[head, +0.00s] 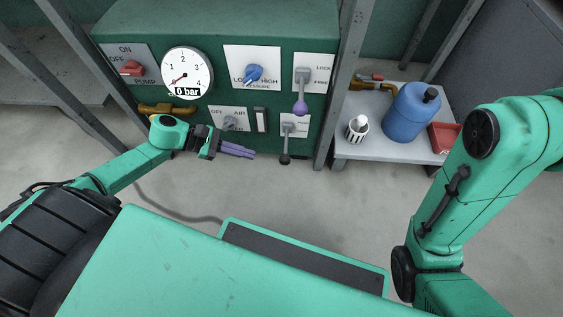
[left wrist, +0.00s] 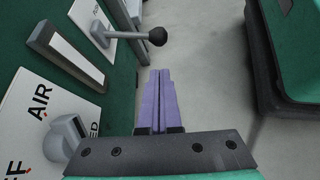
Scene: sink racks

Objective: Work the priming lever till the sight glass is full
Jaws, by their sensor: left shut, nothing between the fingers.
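The priming lever (head: 286,146) hangs on the green panel, with a grey arm and a black knob pointing down. It also shows in the left wrist view (left wrist: 157,37). The sight glass (head: 262,120) is a narrow pale strip in a grey frame, left of the lever; in the left wrist view (left wrist: 65,56) it looks whitish, with no coloured fill visible. My left gripper (head: 252,154) has purple fingers, shut and empty, in front of the panel just left of the knob and apart from it. My right gripper is out of view.
The panel carries a gauge (head: 187,74) reading 0 bar, a red pump switch (head: 132,68), a blue pressure knob (head: 253,73), a grey air knob (head: 230,123) and a purple-handled lock lever (head: 301,98). A post (head: 340,90) separates it from a shelf with a blue jug (head: 410,112).

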